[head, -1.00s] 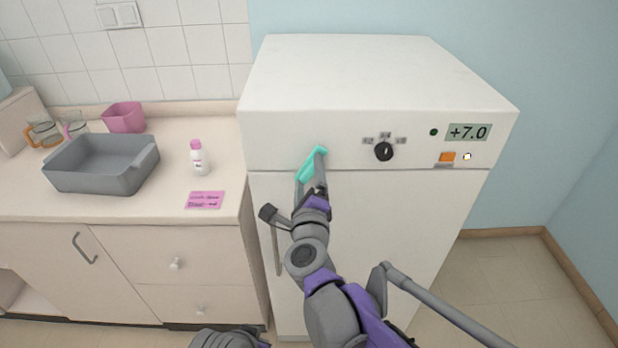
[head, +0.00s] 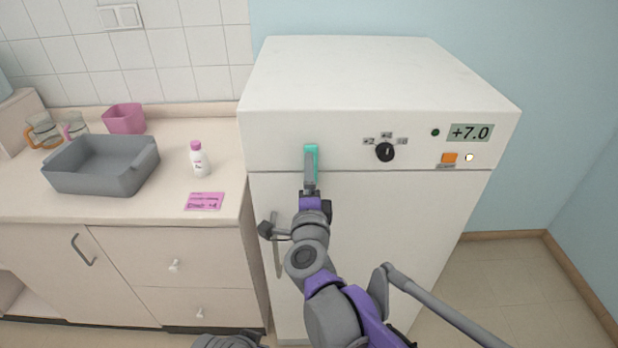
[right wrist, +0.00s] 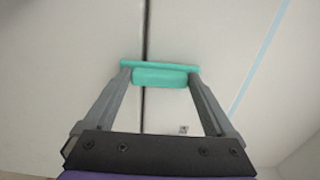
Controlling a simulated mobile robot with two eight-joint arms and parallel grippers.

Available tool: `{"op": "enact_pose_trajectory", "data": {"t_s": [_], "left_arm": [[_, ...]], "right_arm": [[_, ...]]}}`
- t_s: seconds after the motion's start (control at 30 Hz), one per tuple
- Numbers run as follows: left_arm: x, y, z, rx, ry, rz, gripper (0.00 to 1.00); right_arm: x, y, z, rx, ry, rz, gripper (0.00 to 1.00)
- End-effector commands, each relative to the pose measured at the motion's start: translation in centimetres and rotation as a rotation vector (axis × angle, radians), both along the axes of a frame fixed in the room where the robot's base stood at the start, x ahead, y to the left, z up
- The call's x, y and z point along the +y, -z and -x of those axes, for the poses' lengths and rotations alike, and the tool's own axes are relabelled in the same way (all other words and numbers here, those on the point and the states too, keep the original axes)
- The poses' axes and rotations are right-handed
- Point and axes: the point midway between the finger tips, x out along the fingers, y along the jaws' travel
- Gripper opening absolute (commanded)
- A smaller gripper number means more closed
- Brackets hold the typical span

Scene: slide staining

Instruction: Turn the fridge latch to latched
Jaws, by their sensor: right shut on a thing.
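The fridge latch (head: 311,153) is a teal bar on the front of the white fridge (head: 375,80), near its upper left. It stands upright in the head view. The right wrist view shows the latch (right wrist: 160,76) crossing the dark seam between the fridge's door and upper panel. My right gripper (head: 310,170) is shut on the latch; in the wrist view its fingers (right wrist: 160,82) sit at the bar's two ends. The gripper hides the latch's lower part in the head view.
The fridge's upper panel has a black dial (head: 385,152) and a +7.0 display (head: 470,132). A door handle (head: 276,250) is below left. The counter (head: 120,212) at left holds a grey tub (head: 100,180), white bottle (head: 199,160), pink card (head: 204,201) and pink container (head: 124,119).

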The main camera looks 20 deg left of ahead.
Motion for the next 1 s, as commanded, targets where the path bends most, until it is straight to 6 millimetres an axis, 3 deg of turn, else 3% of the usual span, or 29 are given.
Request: {"op": "enact_pose_trajectory", "data": {"t_s": [0.33,0.37,0.4,0.73,1.0], "left_arm": [[0.0,0.0,0.0,0.0,0.0,0.0,0.0],[0.0,0.0,0.0,0.0,0.0,0.0,0.0],[0.0,0.0,0.0,0.0,0.0,0.0,0.0],[0.0,0.0,0.0,0.0,0.0,0.0,0.0],[0.0,0.2,0.0,0.001,0.0,0.0,0.0]], "right_arm": [[0.0,0.1,0.0,-0.001,0.0,0.005,0.34],[0.0,0.1,0.0,-0.001,0.0,0.005,0.95],[0.0,0.0,0.0,-0.001,0.0,0.005,1.0],[-0.2,0.0,0.6,-0.001,-0.001,0.003,1.0],[-1.5,0.0,5.4,-0.001,-0.002,0.003,1.0]]}}
